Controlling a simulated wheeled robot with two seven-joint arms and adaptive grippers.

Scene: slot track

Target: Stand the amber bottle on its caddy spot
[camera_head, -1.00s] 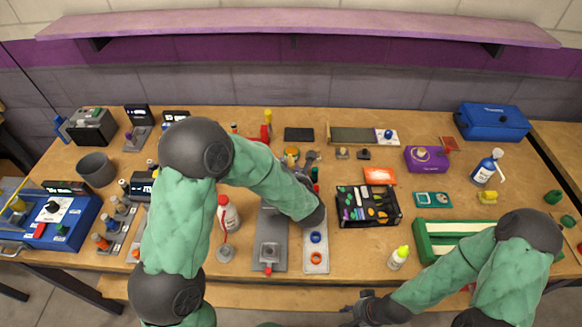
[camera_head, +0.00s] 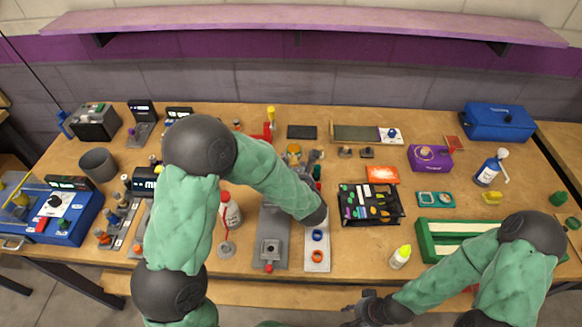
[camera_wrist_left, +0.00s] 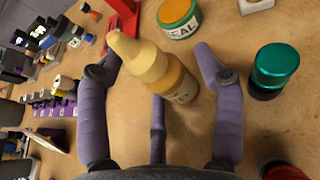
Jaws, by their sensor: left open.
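The amber bottle (camera_wrist_left: 172,82), with a pale cone nozzle, lies between the spread fingers of my left gripper (camera_wrist_left: 152,70) in the left wrist view. It seems to stand on the table, seen from above at an angle. The fingers are open and show gaps beside it. In the head view my left gripper (camera_head: 309,168) is mostly behind my forearm, and I cannot make out the bottle there. My right gripper (camera_head: 362,308) is low at the front edge; its jaw state is unclear. A light grey plate with blue and orange rings (camera_head: 317,262) may be the caddy; I cannot tell.
A jar with an orange lid (camera_wrist_left: 178,18) and a green-capped container (camera_wrist_left: 273,72) stand close to the bottle. A black tray (camera_head: 370,219) lies right of the ringed plate.

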